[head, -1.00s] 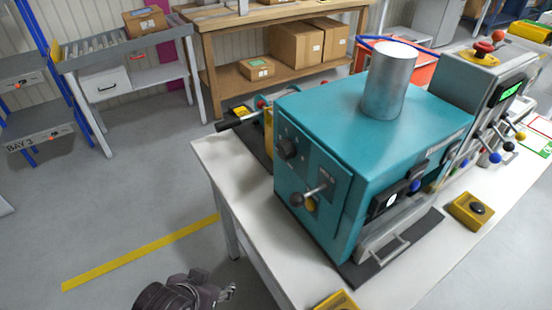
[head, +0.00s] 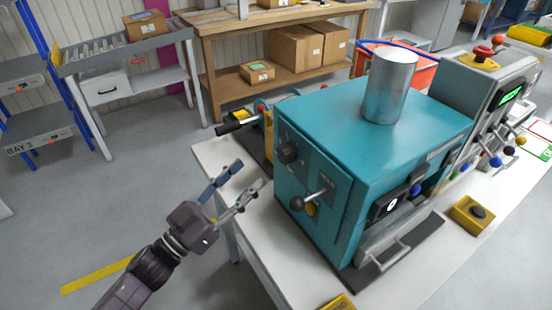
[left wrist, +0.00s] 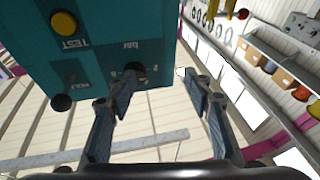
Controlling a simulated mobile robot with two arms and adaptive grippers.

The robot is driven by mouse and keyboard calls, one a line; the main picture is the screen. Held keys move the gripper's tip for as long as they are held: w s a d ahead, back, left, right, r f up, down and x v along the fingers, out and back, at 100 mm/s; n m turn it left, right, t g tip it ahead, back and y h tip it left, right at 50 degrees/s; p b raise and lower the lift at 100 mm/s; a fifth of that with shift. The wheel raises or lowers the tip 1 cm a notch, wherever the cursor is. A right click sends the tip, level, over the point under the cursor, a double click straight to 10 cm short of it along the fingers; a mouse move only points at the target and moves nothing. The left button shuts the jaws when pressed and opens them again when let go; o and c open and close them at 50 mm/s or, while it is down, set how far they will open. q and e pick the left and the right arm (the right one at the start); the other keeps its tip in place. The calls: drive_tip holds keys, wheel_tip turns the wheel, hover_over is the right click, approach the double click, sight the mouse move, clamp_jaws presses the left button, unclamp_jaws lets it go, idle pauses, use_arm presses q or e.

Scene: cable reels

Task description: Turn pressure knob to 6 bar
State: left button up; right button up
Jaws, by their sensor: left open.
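The teal machine (head: 375,125) stands on the white bench. Its black pressure knob (head: 288,152) sits on the upper left of the front panel. In the left wrist view the knob (left wrist: 138,69) shows by the "bar" marking, partly covered by one finger; its setting cannot be read. My left gripper (head: 248,177) is open and empty, left of the panel and apart from the knob in the head view. In the left wrist view its fingers (left wrist: 160,76) are spread, with the left fingertip lined up near the knob. My right gripper is not in view.
Below the knob, a lever with a dark ball (head: 297,204) sticks out of the panel beside a yellow TEST button (left wrist: 64,23). A metal cylinder (head: 390,85) stands on top of the machine. A yellow box with a black button (head: 472,213) lies on the bench at right.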

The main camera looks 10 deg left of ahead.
sight(280, 157)
use_arm(q)
drive_tip(key=d+r+m+h, duration=0.1)
drive_tip(key=d, duration=0.1)
drive_tip(key=w+d+r+m+g+h+p, duration=0.1)
drive_tip(key=d+r, duration=0.1)
drive_tip(key=w+d+r+g+h+p, duration=0.1)
drive_tip(key=d+h, duration=0.1)
drive_tip(key=shift+r+m, duration=0.2)
drive_tip(key=shift+m, duration=0.2)
drive_tip(key=shift+w+d+r, duration=0.1)
drive_tip(key=shift+w+d, duration=0.25)
drive_tip(key=c, duration=1.2)
drive_tip(key=shift+o, duration=0.2)
